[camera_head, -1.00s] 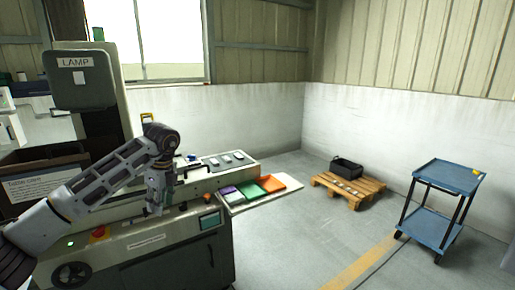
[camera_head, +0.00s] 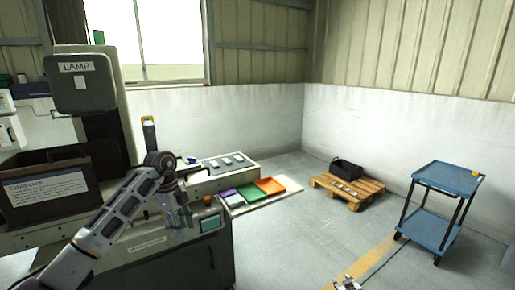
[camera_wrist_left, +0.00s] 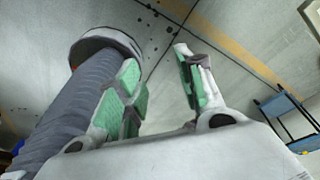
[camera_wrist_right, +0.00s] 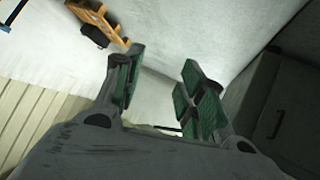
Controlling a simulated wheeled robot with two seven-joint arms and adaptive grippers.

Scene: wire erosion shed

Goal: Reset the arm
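My left arm comes in from the left over the front of the grey machine (camera_head: 165,270). Its left gripper (camera_head: 184,216) hangs in front of the machine's control panel in the head view. In the left wrist view the left gripper (camera_wrist_left: 162,85) has its green-padded fingers apart with nothing between them. My right gripper (camera_head: 347,284) only just shows at the bottom edge of the head view, over the floor. In the right wrist view the right gripper (camera_wrist_right: 163,85) has its fingers apart and empty.
A brown bin with a label (camera_head: 48,190) and a lamp box (camera_head: 80,82) are at the left. A pallet (camera_head: 352,200) with a black crate (camera_head: 346,168) and a blue cart (camera_head: 445,178) stand on open floor.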

